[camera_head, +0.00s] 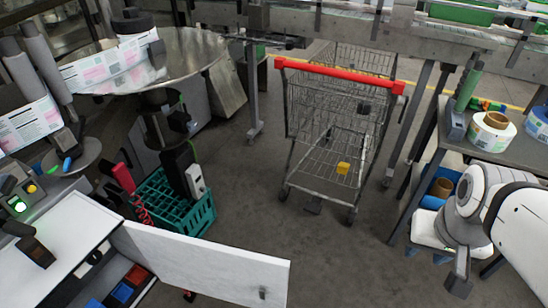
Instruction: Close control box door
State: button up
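The control box (62,258) is a white cabinet at the lower left. Its white door (200,262) stands wide open, swung out to the right from the box's corner, with a small dark latch (263,292) near its free end. The opening shows red and blue parts inside. My gripper (458,286) is at the lower right, at the end of my white arm, pointing down. It is well to the right of the door and touches nothing that I can see. Its fingers are too small and overlapped to tell whether they are open.
A green crate (172,212) with tools stands just behind the door. A shopping cart (335,135) with a red handle stands at the back centre. A table (462,140) with label reels (493,133) is at the right. Grey floor (335,245) is clear between door and gripper.

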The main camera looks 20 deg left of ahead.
aim_at(228, 274)
jog(key=i, duration=1.95)
jog(key=u, duration=4.55)
jog(key=i, duration=0.5)
jog(key=z, duration=0.1)
jog(key=k, duration=0.55)
